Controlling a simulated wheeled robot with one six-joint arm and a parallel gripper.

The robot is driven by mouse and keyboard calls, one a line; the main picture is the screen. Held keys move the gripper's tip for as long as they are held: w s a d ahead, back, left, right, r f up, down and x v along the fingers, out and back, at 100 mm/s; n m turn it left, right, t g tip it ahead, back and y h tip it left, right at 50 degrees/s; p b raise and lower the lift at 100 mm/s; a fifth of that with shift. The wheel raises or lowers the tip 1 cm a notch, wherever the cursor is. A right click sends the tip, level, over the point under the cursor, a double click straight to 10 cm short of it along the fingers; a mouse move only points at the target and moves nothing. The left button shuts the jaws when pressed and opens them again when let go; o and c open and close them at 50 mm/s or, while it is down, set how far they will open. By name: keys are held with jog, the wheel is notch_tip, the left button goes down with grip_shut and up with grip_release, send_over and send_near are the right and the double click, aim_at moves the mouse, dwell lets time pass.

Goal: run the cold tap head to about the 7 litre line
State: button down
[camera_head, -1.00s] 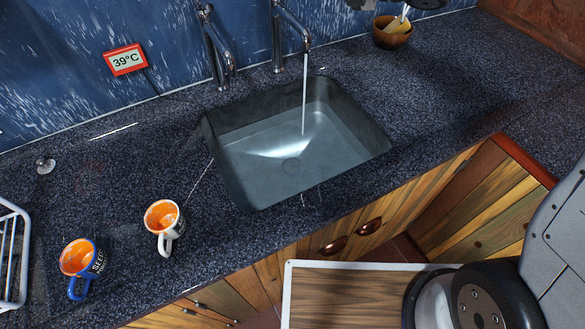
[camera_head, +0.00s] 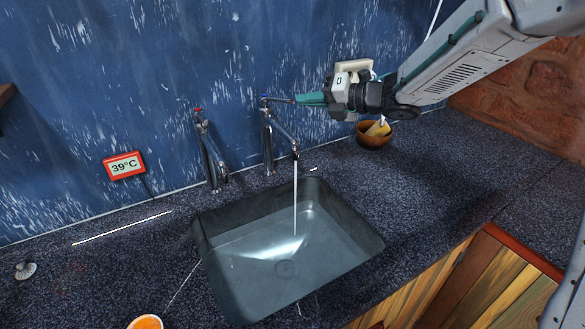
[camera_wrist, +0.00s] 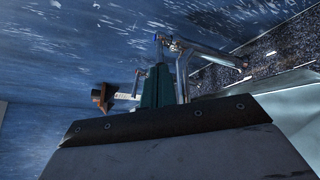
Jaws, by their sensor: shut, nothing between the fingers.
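The cold tap (camera_head: 268,140), with a blue head (camera_head: 264,97), is the right one of two chrome taps behind the sink (camera_head: 215,262). A stream of water (camera_head: 295,205) runs from its spout into the sink, where shallow-looking water (camera_head: 315,245) lies over the bottom. I cannot make out a litre line. My gripper (camera_head: 294,100) is shut and empty, its thin tip pointing left at the blue head. Whether it touches is unclear. In the wrist view the green fingers (camera_wrist: 158,85) end just below the blue head (camera_wrist: 158,38).
The other tap (camera_head: 210,155) has a red head and shows no stream. A red-framed display (camera_head: 124,166) reads 39°C. An orange-lined mug (camera_head: 146,322) is cut off at the bottom edge.

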jog(key=w+d+m+y, duration=0.15)
jog(key=d+m, duration=0.35)
jog(key=m, duration=1.1)
jog(key=w+d+m, duration=0.3)
jog(key=d+m, duration=0.2)
jog(key=m, duration=1.1)
jog(key=a+m+g, duration=0.1)
jog(key=a+m, duration=0.6)
jog(key=a, duration=0.5)
jog(key=shift+s+f+y, duration=0.4)
jog(key=shift+s+y, duration=0.05)
